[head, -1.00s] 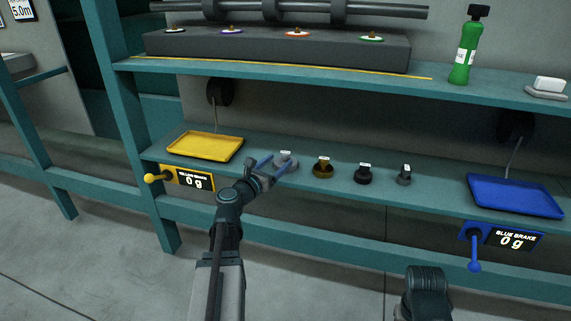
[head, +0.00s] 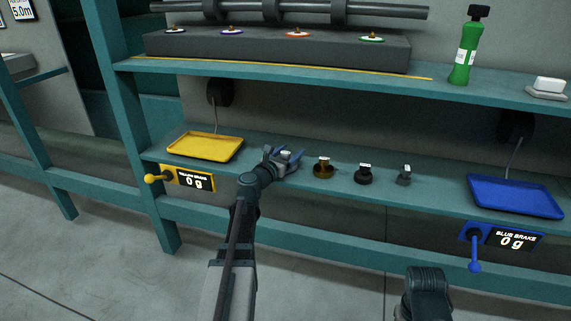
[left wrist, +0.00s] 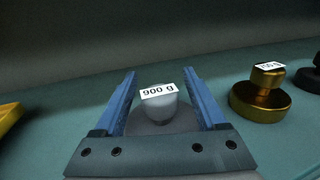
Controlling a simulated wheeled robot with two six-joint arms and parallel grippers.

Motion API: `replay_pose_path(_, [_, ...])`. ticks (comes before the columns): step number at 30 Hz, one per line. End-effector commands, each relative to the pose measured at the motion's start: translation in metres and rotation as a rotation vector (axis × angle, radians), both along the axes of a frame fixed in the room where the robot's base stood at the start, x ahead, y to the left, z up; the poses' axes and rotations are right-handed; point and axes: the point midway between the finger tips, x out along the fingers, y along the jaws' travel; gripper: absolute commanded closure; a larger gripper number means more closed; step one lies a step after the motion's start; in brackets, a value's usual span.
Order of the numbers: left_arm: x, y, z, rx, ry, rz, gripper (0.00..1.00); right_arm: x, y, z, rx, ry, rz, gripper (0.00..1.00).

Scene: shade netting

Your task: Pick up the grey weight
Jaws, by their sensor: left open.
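The grey weight (left wrist: 160,108) has a round knob and a white label reading 900 g. It stands on the teal lower shelf, and in the head view only its top (head: 286,156) shows within my left gripper (head: 284,152). In the left wrist view my left gripper (left wrist: 160,74) is open, with one blue finger on each side of the weight's knob. A gap shows between the knob and each finger. The weight's lower front is hidden by the gripper's body. My right gripper is out of view.
A brass weight (head: 322,168), a black weight (head: 364,175) and a smaller dark grey weight (head: 404,176) stand in a row to the right. A yellow tray (head: 205,147) is to the left, a blue tray (head: 515,197) far right. The upper shelf (head: 300,83) overhangs behind.

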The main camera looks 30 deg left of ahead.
Motion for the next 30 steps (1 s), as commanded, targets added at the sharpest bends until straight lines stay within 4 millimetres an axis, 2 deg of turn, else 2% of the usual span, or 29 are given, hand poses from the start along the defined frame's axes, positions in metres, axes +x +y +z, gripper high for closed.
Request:
replay_pose_path(4, [-0.001,-0.0002,0.0,0.0,0.0,0.0,0.26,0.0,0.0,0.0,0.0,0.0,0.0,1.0])
replay_pose_path(16, [-0.0012,-0.0002,0.0,0.0,0.0,0.0,0.98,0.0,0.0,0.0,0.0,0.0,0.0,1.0])
replay_pose_path(30, [-0.0013,-0.0002,0.0,0.0,0.0,0.0,1.0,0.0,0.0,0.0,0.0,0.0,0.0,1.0])
